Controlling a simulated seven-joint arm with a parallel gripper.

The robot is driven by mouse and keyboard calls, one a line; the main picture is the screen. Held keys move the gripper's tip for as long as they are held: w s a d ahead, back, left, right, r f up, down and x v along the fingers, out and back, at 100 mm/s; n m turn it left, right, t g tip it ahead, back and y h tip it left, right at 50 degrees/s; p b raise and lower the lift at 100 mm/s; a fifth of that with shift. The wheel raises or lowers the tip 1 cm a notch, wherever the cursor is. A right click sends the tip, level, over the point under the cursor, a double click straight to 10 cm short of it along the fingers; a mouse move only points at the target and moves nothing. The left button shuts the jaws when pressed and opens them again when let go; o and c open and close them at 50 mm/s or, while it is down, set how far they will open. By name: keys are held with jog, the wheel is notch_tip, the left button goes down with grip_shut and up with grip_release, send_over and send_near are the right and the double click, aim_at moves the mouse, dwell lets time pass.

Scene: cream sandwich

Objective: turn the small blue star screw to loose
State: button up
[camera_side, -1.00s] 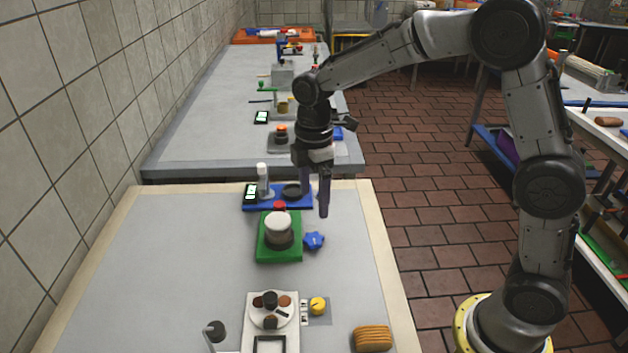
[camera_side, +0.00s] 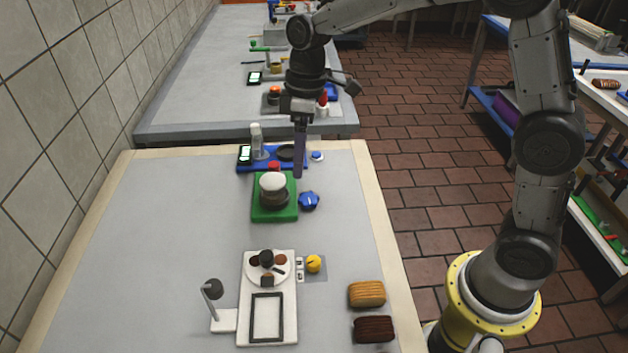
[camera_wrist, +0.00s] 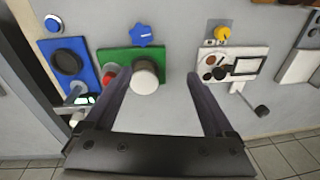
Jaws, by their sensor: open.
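The small blue star screw (camera_side: 309,200) sits on the table at the right edge of the green base (camera_side: 273,212). In the wrist view the blue star screw (camera_wrist: 147,33) is beyond my fingertips, at the top edge of the green base. A round white-topped part (camera_side: 272,183) stands on the green base, with a red knob (camera_side: 274,166) behind it. My gripper (camera_side: 299,168) points down above and behind the star screw, apart from it. In the wrist view my gripper (camera_wrist: 158,75) has its fingers spread wide with nothing held between them.
A blue base (camera_side: 243,167) with a dark ring stands behind the green one. A white panel (camera_side: 250,326) with a yellow knob (camera_side: 313,263) is in front. Tan (camera_side: 367,293) and dark brown (camera_side: 374,329) blocks lie front right. The table's left side is clear.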

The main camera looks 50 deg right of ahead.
jog(key=s+a+f+m+y, duration=0.2)
jog(key=s+m+y, duration=0.1)
jog(key=m, duration=0.8)
jog(key=m+t+y, duration=0.1)
jog(key=m+t, duration=0.6)
jog(key=m, duration=1.8)
send_near(307, 198)
jog(key=x, duration=0.7)
jog(key=shift+w+f, duration=0.15)
